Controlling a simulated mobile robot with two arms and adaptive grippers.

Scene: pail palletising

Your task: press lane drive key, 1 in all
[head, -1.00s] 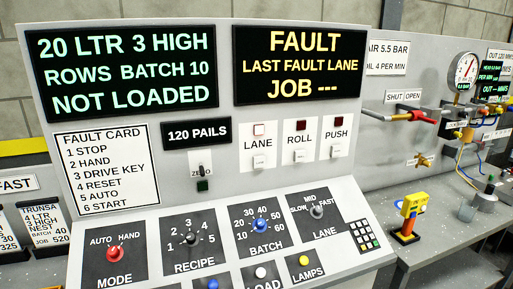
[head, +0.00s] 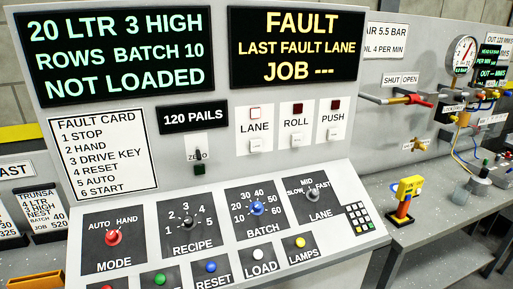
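The lane drive key (head: 255,144) is a small pale key on a white plate marked LANE, on the upright face of the grey control panel (head: 228,184). The lamp above it (head: 255,113) looks pale inside a red border, unlike the dark red lamps over ROLL and PUSH. The roll key (head: 297,140) and push key (head: 332,134) sit to its right. The upper right display (head: 296,47) reads FAULT, LAST FAULT LANE, JOB ---. Neither of my grippers is in view, and nothing covers the keys.
The sloped desk carries a red mode knob (head: 112,238), other selector knobs, push buttons and a keypad (head: 359,219). A fault card (head: 104,155) is at left. A yellow device (head: 407,198) stands on the right bench. An orange object (head: 36,281) shows at the lower left edge.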

